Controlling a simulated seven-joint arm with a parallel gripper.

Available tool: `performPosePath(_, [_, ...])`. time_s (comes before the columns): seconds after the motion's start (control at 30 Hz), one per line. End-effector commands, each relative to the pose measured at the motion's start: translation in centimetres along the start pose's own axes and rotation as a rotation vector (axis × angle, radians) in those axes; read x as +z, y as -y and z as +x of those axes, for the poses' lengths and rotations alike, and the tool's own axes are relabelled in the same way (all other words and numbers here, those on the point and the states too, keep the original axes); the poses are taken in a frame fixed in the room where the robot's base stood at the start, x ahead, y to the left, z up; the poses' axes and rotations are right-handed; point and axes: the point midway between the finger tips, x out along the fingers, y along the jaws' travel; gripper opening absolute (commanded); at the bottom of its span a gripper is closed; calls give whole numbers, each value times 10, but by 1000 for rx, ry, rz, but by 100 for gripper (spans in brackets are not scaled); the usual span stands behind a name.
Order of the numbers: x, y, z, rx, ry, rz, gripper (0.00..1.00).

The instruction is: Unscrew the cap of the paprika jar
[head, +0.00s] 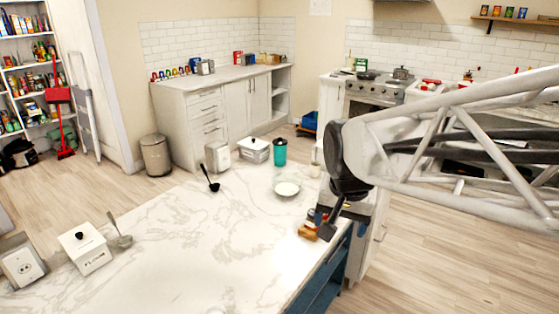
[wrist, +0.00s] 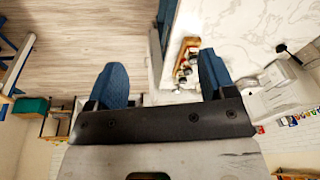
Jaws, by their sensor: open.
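Several small jars (head: 312,217) stand together in a small wooden rack (head: 307,235) at the island's right edge in the head view. They also show in the wrist view (wrist: 186,66), in the rack (wrist: 182,43). They are too small to read, so I cannot tell which is the paprika jar or its cap. My gripper (head: 328,230) is beside the rack in the head view, partly overlapping it. In the wrist view my gripper (wrist: 162,68) has its blue fingers wide apart with nothing held, and the jars appear between them, nearer the right finger.
The white marble island (head: 190,255) has wide clear space left of the rack. A flour box (head: 84,250) is at the left. Open floor (head: 450,250) lies to the right.

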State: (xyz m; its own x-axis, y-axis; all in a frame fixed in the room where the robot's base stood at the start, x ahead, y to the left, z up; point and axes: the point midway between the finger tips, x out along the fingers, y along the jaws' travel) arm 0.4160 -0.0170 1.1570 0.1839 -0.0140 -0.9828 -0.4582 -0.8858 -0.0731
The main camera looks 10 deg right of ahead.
Motion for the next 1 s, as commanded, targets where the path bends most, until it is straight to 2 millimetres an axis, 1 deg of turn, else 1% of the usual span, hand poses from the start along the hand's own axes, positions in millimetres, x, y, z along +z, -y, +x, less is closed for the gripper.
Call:
performPosePath(0.03, [-13, 4, 2, 4, 6, 49, 77])
performPosePath(0.27, [-67, 22, 15, 20, 26, 302, 77])
performPosePath(0.57, [-139, 41, 42, 48, 46, 631, 77])
performPosePath(0.77, [-185, 52, 67, 71, 56, 851, 77])
performPosePath(1.0, [-239, 62, 104, 101, 63, 1114, 77])
